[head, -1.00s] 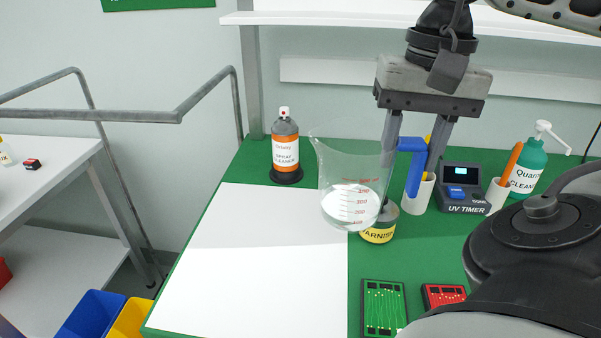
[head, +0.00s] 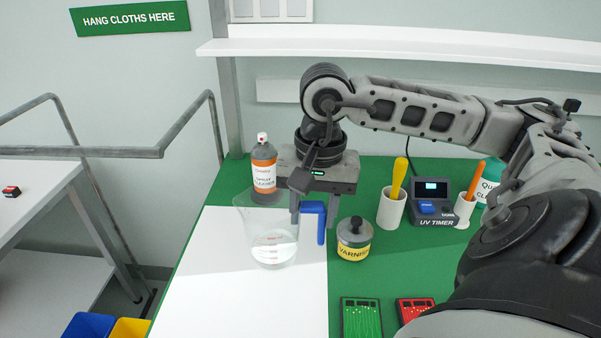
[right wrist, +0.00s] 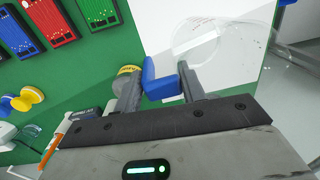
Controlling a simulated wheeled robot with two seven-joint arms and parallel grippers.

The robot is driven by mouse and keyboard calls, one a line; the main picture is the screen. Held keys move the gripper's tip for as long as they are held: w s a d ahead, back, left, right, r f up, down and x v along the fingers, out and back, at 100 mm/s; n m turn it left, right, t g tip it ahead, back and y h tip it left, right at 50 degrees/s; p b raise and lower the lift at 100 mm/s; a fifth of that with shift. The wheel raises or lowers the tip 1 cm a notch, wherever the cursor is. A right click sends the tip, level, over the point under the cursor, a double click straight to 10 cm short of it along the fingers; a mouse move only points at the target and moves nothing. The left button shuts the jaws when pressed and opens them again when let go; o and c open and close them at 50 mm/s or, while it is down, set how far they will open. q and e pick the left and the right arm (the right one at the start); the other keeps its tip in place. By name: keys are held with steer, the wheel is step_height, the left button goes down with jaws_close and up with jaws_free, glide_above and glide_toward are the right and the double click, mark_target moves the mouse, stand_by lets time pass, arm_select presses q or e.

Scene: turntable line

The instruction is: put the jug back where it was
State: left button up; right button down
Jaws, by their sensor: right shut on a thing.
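The clear jug (head: 270,238) with a blue handle (head: 313,222) holds some clear liquid and is upright over the white sheet (head: 220,290). I cannot tell whether its base touches the sheet. My right gripper (head: 308,218) is shut on the jug's blue handle. In the right wrist view the fingers (right wrist: 160,88) close on the blue handle, and the jug (right wrist: 205,45) lies over the white area beyond. My left gripper is not in view.
A varnish tin (head: 354,240) stands just right of the handle. A spray cleaner bottle (head: 264,168) stands behind the jug. A white cup (head: 391,208), a UV timer (head: 433,204) and circuit boards (head: 362,318) are further right. The front of the white sheet is clear.

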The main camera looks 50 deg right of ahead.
steer(key=shift+w+a+f, duration=0.2)
steer(key=shift+w+f, duration=0.2)
steer(key=shift+f, duration=0.1)
steer(key=shift+w+a+f, duration=0.15)
steer(key=shift+w+f, duration=0.25)
steer(key=shift+f, duration=0.05)
steer(key=shift+w+f+p, duration=0.15)
steer(key=shift+f+p, duration=0.2)
steer(key=shift+f, duration=1.6)
steer(key=c, duration=0.8)
jaws_free()
steer(key=shift+r, duration=0.1)
steer(key=shift+c, duration=0.2)
